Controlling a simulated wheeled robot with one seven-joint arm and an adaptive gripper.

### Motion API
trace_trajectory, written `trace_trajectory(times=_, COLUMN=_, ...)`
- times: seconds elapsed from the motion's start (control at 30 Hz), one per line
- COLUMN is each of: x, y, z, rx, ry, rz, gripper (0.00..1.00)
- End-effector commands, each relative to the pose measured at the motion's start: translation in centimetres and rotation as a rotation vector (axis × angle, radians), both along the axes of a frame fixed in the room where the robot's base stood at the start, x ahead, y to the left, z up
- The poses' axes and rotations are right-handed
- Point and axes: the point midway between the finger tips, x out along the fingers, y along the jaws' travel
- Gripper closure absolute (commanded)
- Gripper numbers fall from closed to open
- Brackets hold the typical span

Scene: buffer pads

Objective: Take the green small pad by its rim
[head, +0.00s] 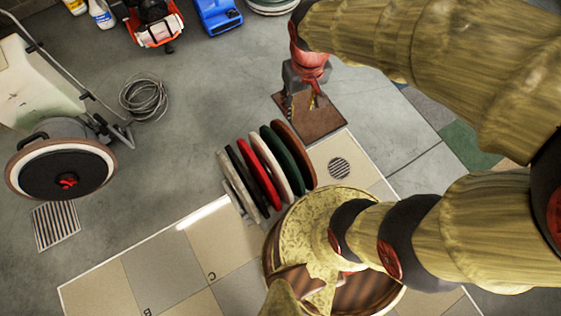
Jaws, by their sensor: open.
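A green pad (281,150) stands on edge in a row of round pads, between a brown pad (301,145) and a white pad (270,168). Its upper rim shows, while its lower part is partly hidden by its neighbours. Whether it is the small one I cannot tell for sure. My gripper (302,104) is open and empty, over a brown square mat (318,126), up and to the right of the green pad. It is apart from the pads.
A red pad (258,174), a black pad and a grey pad continue the row leftward. A floor machine (62,172) stands at the left, with a coiled cable (143,98) beside it. Bare floor lies left of the row. A round drain (339,168) lies right.

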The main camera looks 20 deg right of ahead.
Motion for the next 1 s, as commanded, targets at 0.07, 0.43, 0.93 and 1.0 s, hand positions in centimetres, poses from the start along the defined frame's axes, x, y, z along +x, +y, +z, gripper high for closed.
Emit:
trace_trajectory(times=0.07, x=0.9, y=0.0, z=-1.8, rx=-0.002, ry=0.054, rz=0.003, gripper=0.60)
trace_trajectory(times=0.43, x=4.6, y=-0.2, z=-11.4, rx=-0.013, ry=0.226, rz=0.027, gripper=0.60)
trace_trajectory(times=0.93, x=7.0, y=-0.4, z=-28.8, rx=-0.016, ry=0.346, rz=0.080, gripper=0.60)
trace_trajectory(times=1.0, x=7.1, y=-0.4, z=-31.5, rx=-0.015, ry=0.347, rz=0.089, gripper=0.60)
